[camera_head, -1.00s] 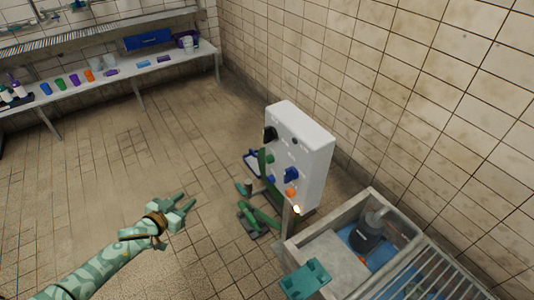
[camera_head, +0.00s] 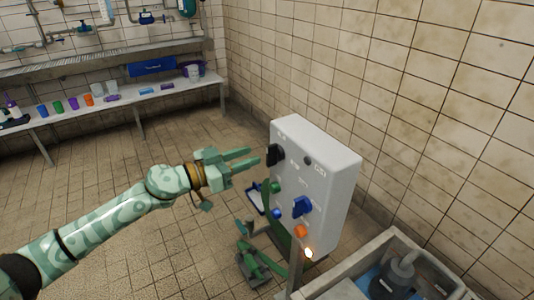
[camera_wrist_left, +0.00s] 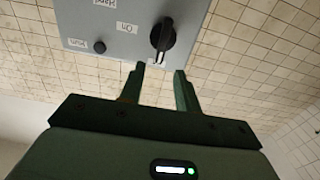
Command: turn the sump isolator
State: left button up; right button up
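A pale grey control box (camera_head: 318,185) stands on a post near the tiled wall. A black rotary knob (camera_head: 274,155) is at its upper left; a blue knob (camera_head: 302,206) is lower on the face. In the left wrist view the black knob (camera_wrist_left: 163,38) has a white mark and labels beside it, upside down and hard to read. I take it for the isolator but cannot be sure. My left gripper (camera_head: 254,156) is open and empty, pointing at the black knob. Its fingers (camera_wrist_left: 160,72) are apart, just short of the knob. My right gripper is not in view.
Green, blue and orange buttons and a lit lamp (camera_head: 308,253) are on the box. A sump basin (camera_head: 385,250) with a pump is at lower right. Green equipment (camera_head: 255,262) lies on the floor below the box. A bench (camera_head: 120,105) with cups is at the back left.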

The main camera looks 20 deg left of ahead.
aim_at(267, 150)
pick_arm(q)
jog(key=b+x, duration=0.1)
jog(key=x, duration=0.5)
grip_shut()
